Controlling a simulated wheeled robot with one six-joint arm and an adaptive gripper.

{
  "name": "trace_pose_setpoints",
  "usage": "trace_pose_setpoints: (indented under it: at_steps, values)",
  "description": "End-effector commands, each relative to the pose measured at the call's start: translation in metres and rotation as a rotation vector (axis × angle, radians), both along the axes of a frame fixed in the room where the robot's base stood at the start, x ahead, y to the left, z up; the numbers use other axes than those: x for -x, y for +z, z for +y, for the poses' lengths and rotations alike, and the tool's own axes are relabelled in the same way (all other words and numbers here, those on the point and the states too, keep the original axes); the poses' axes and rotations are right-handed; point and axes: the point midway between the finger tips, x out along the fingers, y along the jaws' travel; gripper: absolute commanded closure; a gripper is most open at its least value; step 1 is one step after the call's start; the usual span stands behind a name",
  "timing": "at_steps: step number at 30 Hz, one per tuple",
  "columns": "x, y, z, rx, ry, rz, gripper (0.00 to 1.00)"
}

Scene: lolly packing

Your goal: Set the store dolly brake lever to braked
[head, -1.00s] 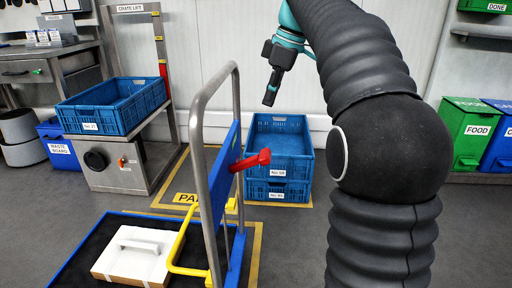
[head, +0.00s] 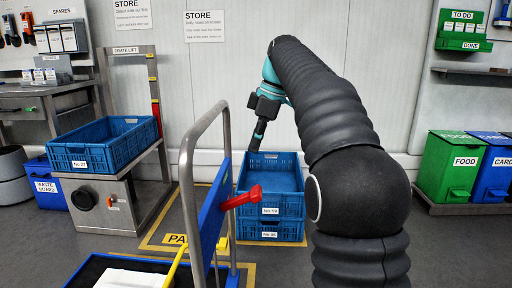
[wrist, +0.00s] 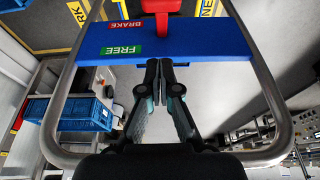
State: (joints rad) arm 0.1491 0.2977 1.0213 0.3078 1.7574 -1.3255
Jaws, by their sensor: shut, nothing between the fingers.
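The store dolly (head: 181,190) has a grey tube handle frame with a blue panel (head: 212,215) across it. A red brake lever (head: 240,198) sticks out from this panel to the right. In the wrist view the panel (wrist: 205,42) carries a red BRAKE label and a green FREE label, and the lever (wrist: 160,6) shows at the top edge, on the BRAKE label's side; its exact setting is unclear. My gripper (head: 256,147) is shut and empty, beyond the lever in the head view. In the wrist view its fingertips (wrist: 160,64) lie just below the panel, apart from the lever.
Stacked blue crates (head: 270,212) stand behind the dolly. A crate lift (head: 112,205) holding a blue crate (head: 100,160) is at left. Green (head: 452,170) and blue bins stand at right.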

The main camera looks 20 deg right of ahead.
Motion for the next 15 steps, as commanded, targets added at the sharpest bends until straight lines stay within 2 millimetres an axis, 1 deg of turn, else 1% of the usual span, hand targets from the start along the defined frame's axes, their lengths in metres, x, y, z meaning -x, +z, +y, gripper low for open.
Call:
trace_pose_setpoints:
  at_steps: [1, 9, 11, 15]
  values:
    - [0.0, -0.013, 0.003, -0.001, 0.001, 0.003, 1.0]
    - [-0.005, -0.061, 0.017, 0.0, 0.0, 0.003, 1.0]
    - [-0.006, -0.071, 0.02, -0.001, 0.0, 0.002, 1.0]
    - [-0.003, -0.087, 0.008, 0.0, -0.005, 0.001, 1.0]
